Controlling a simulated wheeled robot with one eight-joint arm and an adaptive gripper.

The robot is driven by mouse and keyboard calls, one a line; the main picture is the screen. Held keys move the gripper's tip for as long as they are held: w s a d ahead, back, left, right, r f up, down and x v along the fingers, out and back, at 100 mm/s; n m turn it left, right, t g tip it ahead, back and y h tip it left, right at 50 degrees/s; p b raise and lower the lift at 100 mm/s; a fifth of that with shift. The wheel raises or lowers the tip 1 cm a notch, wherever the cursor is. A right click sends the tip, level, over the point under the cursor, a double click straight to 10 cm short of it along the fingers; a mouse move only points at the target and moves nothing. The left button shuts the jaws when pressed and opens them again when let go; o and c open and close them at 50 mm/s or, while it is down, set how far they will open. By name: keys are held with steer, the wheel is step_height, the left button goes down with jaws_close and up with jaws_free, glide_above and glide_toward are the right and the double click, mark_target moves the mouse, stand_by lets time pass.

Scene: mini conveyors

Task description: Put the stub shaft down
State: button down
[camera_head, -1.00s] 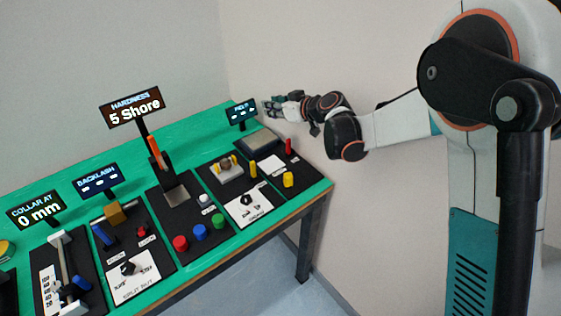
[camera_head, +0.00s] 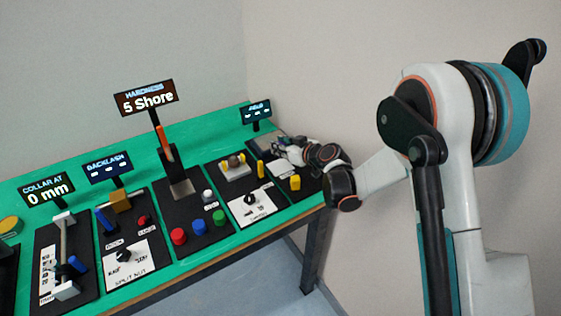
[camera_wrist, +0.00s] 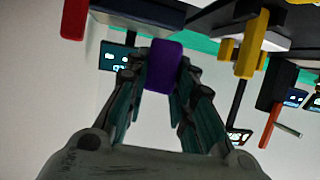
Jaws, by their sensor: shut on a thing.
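My gripper (camera_head: 282,148) is over the far right end of the green bench, close to the rightmost black panel. In the wrist view, my gripper (camera_wrist: 163,75) is shut on a purple block-like piece (camera_wrist: 164,62), which I take to be the stub shaft. The piece lies between both fingers, and its far end points away from the palm. In the head view the piece is too small or hidden to make out. I cannot tell whether it touches the panel.
The rightmost panel carries a yellow peg (camera_head: 295,182). Beside it is a panel with a yellow-clamped fixture (camera_head: 234,167) and a black knob (camera_head: 249,199). A small display (camera_head: 257,113) stands behind. In the wrist view, a red block (camera_wrist: 74,18) is at the upper left.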

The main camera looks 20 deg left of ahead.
steer(key=shift+f+b, duration=0.65)
steer(key=shift+f, duration=1.9)
steer(key=shift+f, duration=0.1)
steer(key=c, duration=1.4)
jaws_free()
steer(key=shift+o, duration=0.2)
steer(key=shift+r, duration=0.2)
steer(key=p+v, duration=0.2)
steer(key=v, duration=1)
steer(key=shift+f+p, duration=0.15)
steer(key=shift+p, duration=0.15)
